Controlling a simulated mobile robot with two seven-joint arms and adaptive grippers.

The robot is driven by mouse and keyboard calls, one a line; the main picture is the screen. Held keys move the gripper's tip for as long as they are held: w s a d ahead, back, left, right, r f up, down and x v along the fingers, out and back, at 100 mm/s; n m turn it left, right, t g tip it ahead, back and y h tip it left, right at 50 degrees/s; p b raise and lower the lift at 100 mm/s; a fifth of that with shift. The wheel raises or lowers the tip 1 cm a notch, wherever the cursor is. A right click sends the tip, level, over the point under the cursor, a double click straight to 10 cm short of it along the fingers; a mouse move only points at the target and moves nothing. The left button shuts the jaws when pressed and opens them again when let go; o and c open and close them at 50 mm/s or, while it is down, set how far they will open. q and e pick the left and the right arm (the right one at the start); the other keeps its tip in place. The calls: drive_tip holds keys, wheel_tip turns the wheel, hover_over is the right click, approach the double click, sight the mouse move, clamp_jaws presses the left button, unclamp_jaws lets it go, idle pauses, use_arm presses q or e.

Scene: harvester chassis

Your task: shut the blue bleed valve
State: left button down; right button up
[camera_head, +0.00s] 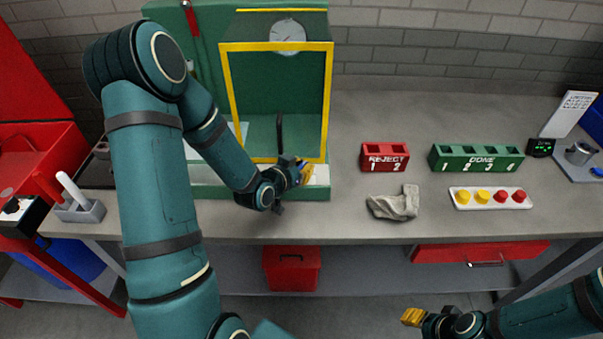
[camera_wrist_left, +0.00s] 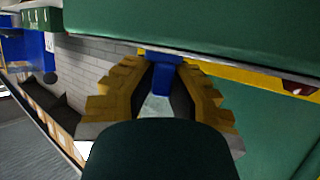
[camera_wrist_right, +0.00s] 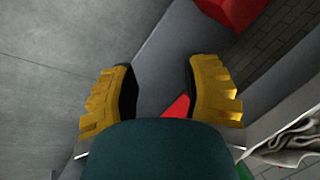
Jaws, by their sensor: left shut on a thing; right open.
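The blue bleed valve (camera_wrist_left: 163,68) shows as a blue handle between the yellow fingers of my left gripper (camera_wrist_left: 165,85) in the left wrist view. My left gripper (camera_head: 304,172) is shut on it at the front lower edge of the green machine (camera_head: 205,190) with the yellow-framed opening. In the head view only a small blue bit (camera_head: 300,162) shows by the fingertips; the valve's body is mostly hidden by the gripper. My right gripper (camera_head: 415,317) is open and empty, low in front of the bench; its spread fingers also show in the right wrist view (camera_wrist_right: 160,95).
A gauge (camera_head: 288,36) sits at the back of the machine.

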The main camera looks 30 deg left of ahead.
use_arm(q)
drive_tip(key=n+y+b, duration=0.1)
drive_tip(key=y, duration=0.1)
drive_tip(key=n+y+b, duration=0.1)
drive_tip(key=n+b, duration=0.1)
drive_tip(key=shift+d+f+g+y, duration=0.2)
drive_tip(key=shift+g+y, duration=0.1)
drive_tip(key=shift+y, duration=0.1)
drive_tip(key=shift+n+y+b, duration=0.55)
drive_tip(key=shift+n+y, duration=0.25)
drive_tip(key=shift+a+r+n+g+y, duration=0.1)
drive_tip(key=shift+a+n+g+y, duration=0.05)
drive_tip(key=shift+n+g+y, duration=0.85)
use_arm(e)
drive_tip(key=shift+g, duration=0.3)
drive_tip(key=shift+s+a+f, duration=0.1)
drive_tip(key=shift+s+f, duration=0.2)
drive_tip(key=shift+f, duration=0.6)
drive_tip(key=shift+s+a+f, duration=0.1)
drive_tip(key=shift+s+f, duration=0.15)
drive_tip(key=shift+f, duration=0.6)
drive_tip(key=shift+s+f, duration=0.3)
drive_tip(key=shift+f, duration=0.6)
use_arm(q)
drive_tip(key=shift+y, duration=0.3)
drive_tip(key=c, duration=1)
unclamp_jaws()
drive_tip(key=shift+a, duration=0.1)
